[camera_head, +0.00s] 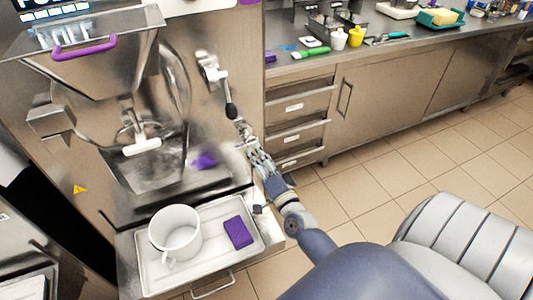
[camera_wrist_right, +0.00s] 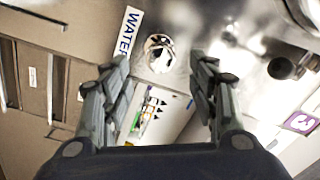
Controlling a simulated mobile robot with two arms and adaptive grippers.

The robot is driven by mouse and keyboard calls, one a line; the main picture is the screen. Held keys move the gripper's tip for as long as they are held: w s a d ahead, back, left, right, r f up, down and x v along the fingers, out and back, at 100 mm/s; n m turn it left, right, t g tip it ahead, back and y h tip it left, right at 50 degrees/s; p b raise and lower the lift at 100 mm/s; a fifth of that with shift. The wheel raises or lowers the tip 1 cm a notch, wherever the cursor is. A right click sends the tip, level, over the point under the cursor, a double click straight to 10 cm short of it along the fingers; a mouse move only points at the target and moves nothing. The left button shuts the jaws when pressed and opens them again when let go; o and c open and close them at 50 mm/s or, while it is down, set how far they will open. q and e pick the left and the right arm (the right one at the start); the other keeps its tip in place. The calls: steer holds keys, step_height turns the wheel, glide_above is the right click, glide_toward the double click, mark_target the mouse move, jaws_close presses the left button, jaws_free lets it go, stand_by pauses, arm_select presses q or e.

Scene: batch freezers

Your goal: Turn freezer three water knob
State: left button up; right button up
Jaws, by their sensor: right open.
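In the right wrist view, a small shiny round water knob (camera_wrist_right: 158,53) sits on the metal freezer panel, just right of a white WATER label (camera_wrist_right: 128,32). A purple label with a 3 (camera_wrist_right: 300,122) shows at the right. My right gripper (camera_wrist_right: 159,85) is open and empty. Its fingers stand on either side of the knob's line, with the knob ahead between them; contact cannot be told. In the head view, my right gripper (camera_head: 246,138) is at the right edge of the freezer front (camera_head: 235,50). The knob cannot be made out there. My left gripper is not in view.
A lever with a black grip (camera_head: 231,110) hangs just above my right gripper. A metal tray (camera_head: 207,270) below holds a white pitcher (camera_head: 175,232) and a purple sponge (camera_head: 238,232). A counter with drawers (camera_head: 298,107) stands to the right; the tiled floor before it is clear.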

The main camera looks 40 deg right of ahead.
steer(key=v, duration=0.4)
steer(key=shift+s+a, duration=0.1)
steer(key=shift+s, duration=0.2)
stand_by(0.3)
